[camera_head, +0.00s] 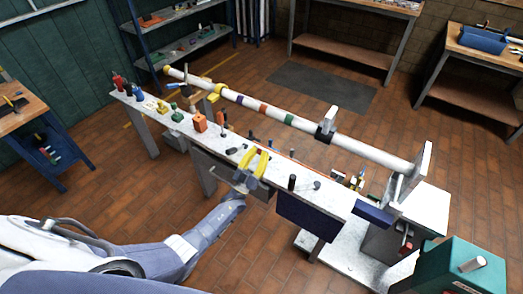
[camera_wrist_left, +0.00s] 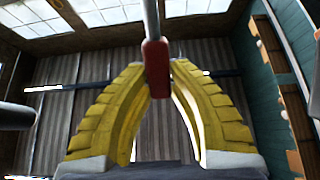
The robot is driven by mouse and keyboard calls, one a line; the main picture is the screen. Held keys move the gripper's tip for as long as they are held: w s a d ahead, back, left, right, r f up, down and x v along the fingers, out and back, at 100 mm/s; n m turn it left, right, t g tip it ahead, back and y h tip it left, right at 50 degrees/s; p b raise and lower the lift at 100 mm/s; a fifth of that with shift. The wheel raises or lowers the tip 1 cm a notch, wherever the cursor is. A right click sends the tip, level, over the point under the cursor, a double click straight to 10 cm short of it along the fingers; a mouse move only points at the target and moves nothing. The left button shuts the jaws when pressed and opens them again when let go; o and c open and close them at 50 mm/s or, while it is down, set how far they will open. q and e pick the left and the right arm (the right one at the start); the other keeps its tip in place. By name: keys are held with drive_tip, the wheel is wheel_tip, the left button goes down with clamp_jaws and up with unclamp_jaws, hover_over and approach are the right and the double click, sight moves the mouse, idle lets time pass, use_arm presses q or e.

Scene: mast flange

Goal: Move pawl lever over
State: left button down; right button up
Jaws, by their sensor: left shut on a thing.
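My left gripper (camera_head: 258,154) is at the near edge of the long white bench, about the middle of its length. In the left wrist view its two curved yellow fingers (camera_wrist_left: 156,85) close around the red grip (camera_wrist_left: 157,62) of a grey rod (camera_wrist_left: 151,15) that runs up out of the picture. I take this rod to be the pawl lever. In the head view the fingers and hand hide the lever, so I cannot tell its tilt there. My right gripper is in neither view.
A long white mast (camera_head: 360,152) with coloured bands lies along the far side of the bench (camera_head: 328,193). Several small tools and knobs stand on the bench, including an orange block (camera_head: 200,122). A teal box (camera_head: 460,272) stands at the lower right.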

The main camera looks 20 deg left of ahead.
use_arm(q)
drive_tip(key=shift+s+f+t, duration=0.1)
drive_tip(key=shift+s+t, duration=0.05)
drive_tip(key=shift+t, duration=0.15)
idle(0.4)
drive_tip(key=c, duration=1.2)
unclamp_jaws()
drive_tip(key=shift+c, duration=0.2)
drive_tip(key=shift+s+f, duration=0.1)
drive_tip(key=v, duration=1.1)
drive_tip(key=shift+s+a+f, duration=0.2)
drive_tip(key=shift+s, duration=0.1)
drive_tip(key=shift+c, duration=0.3)
